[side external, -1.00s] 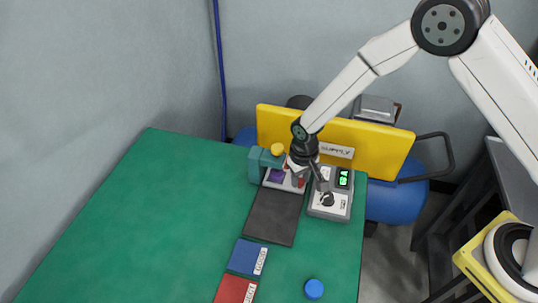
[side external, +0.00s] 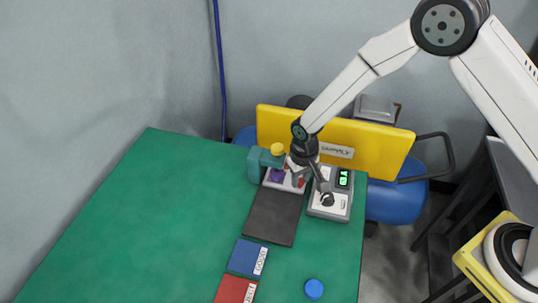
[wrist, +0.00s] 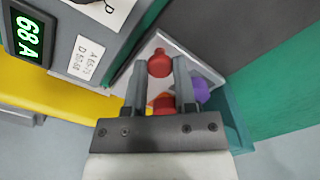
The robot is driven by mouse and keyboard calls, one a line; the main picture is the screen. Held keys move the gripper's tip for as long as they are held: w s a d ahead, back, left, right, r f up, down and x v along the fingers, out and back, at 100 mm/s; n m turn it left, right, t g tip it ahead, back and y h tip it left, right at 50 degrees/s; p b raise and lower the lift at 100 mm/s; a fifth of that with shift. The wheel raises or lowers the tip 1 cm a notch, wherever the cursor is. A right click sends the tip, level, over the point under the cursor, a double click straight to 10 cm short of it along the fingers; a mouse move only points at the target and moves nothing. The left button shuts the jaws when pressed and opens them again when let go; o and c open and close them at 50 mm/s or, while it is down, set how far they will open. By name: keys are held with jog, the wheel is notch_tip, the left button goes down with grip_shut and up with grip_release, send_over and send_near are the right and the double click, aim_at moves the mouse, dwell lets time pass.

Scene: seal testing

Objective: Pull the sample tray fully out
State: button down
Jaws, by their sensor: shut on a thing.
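The sample tray (side external: 285,187) is pale and shallow, at the back of the green table beside the teal fixture (side external: 256,166). It also shows in the wrist view (wrist: 183,55), tilted in the picture. A purple piece (wrist: 202,90) lies in it. My gripper (wrist: 160,75) is over the tray, its two fingers either side of a red knob (wrist: 159,63). It is shut on this red knob, though the contact itself is hard to see. A second red-orange part (wrist: 162,103) shows between the fingers nearer the palm. In the side view my gripper (side external: 299,178) partly hides the tray.
A grey device with a green display (side external: 343,179) stands close right of the tray. A dark mat (side external: 272,216) lies in front. Blue (side external: 243,257) and red (side external: 230,291) labelled pads and a blue disc (side external: 313,288) are nearer. A yellow SUPPLY bin (side external: 375,148) is behind. The table's left is clear.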

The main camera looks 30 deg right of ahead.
jog(key=shift+a, duration=0.1)
dwell(0.3)
jog(key=s+a, duration=1)
jog(key=shift+s+a, duration=0.25)
jog(key=shift+c, duration=2.1)
grip_release()
jog(key=shift+d+r, duration=0.1)
jog(key=shift+r, duration=0.05)
notch_tip(320, 180, up, 8)
jog(key=shift+f, duration=0.25)
